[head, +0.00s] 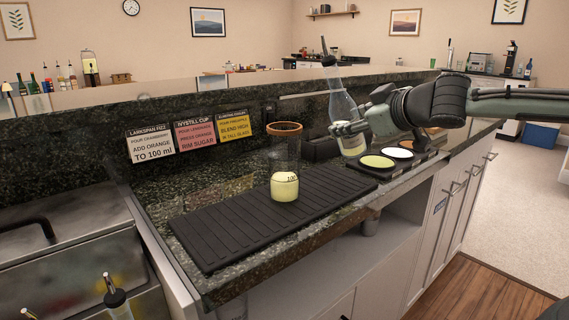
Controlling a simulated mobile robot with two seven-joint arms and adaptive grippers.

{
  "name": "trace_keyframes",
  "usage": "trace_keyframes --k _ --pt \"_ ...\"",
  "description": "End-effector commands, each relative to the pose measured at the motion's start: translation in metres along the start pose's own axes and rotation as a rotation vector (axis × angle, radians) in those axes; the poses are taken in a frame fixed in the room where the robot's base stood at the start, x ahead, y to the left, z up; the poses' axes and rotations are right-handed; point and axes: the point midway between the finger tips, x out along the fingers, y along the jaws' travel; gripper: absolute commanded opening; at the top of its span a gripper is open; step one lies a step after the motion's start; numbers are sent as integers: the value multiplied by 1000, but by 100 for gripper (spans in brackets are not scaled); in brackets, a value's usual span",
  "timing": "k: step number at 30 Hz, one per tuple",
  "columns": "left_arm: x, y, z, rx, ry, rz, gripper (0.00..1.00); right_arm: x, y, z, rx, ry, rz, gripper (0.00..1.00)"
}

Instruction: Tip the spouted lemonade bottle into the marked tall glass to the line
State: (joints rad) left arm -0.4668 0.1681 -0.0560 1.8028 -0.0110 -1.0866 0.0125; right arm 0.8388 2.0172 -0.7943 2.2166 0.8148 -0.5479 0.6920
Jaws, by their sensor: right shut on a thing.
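The lemonade bottle (343,106) is clear with a dark spout and some pale liquid low inside. My right gripper (345,130) is shut on its lower body. The bottle is near upright, leaning a little with its top to the left, behind and right of the glass. The marked tall glass (285,157) stands upright on the black ribbed mat (215,235). It has an orange rim and pale yellow liquid in its lower part, with its surface slightly above the "100" mark. No stream shows between spout and glass. My left gripper is out of view.
A black tray of round rimming dishes (378,161) sits right of the mat, below my right arm. Recipe cards (195,136) lean against the raised granite ledge behind. A steel sink (75,255) and other spouted bottles (117,299) are at the left. The mat's left part is clear.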

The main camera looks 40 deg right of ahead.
Motion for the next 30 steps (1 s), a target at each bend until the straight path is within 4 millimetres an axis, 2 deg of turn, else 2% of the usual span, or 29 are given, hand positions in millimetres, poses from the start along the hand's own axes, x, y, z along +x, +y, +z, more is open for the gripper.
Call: trace_keyframes --k 13,15,22,30 --pt "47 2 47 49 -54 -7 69 -4 6 -10 121 3 -47 1" --pt "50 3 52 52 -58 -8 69 -6 10 -13 213 0 -81 1" --pt "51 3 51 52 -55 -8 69 -9 13 -22 400 0 -163 1" --pt "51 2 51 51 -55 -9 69 -10 14 -26 450 5 -184 1"
